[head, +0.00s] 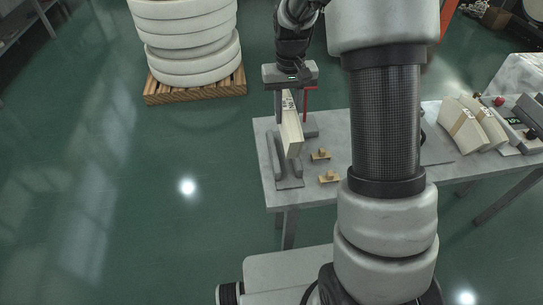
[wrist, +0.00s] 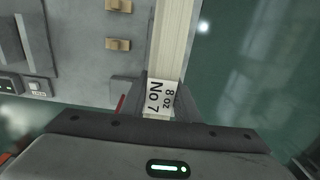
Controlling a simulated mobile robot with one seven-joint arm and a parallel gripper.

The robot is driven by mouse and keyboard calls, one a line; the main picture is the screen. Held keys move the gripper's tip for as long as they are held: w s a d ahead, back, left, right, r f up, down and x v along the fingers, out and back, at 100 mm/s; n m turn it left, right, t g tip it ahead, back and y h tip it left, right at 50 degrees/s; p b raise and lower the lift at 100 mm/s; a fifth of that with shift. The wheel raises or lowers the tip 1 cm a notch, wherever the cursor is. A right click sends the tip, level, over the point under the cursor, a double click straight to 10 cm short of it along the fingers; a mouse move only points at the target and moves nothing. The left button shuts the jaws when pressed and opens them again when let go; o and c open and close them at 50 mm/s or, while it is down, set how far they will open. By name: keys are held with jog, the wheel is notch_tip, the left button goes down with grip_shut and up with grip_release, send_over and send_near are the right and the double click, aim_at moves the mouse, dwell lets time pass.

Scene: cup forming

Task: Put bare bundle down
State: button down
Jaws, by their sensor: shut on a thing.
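The bare bundle (head: 293,136) is a long cream stack with no band around it. A white label reading "8 oz No 7" sits on its near end in the wrist view (wrist: 172,45). My gripper (head: 291,112) is shut on the labelled end, with one finger on each side, also seen in the wrist view (wrist: 163,100). In the head view the bundle hangs tilted over the left end of the grey table (head: 345,125), beside a grey upright-walled holder (head: 279,160). I cannot tell whether the bundle touches the holder.
Two small wooden blocks (head: 320,154) (head: 329,177) lie right of the holder. Cream bundles with brown bands (head: 462,122) stand at the table's right. White rolls (head: 190,40) are stacked on a pallet (head: 196,86) at back left. Open green floor lies left of the table.

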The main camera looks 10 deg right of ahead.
jog(key=shift+a+f, duration=0.2)
jog(key=shift+f, duration=0.05)
notch_tip(320, 180, down, 9)
jog(key=shift+f, duration=0.2)
jog(key=shift+f+b, duration=0.15)
jog(key=shift+b, duration=0.15)
jog(key=c, duration=1.4)
grip_release()
jog(key=shift+o, duration=0.2)
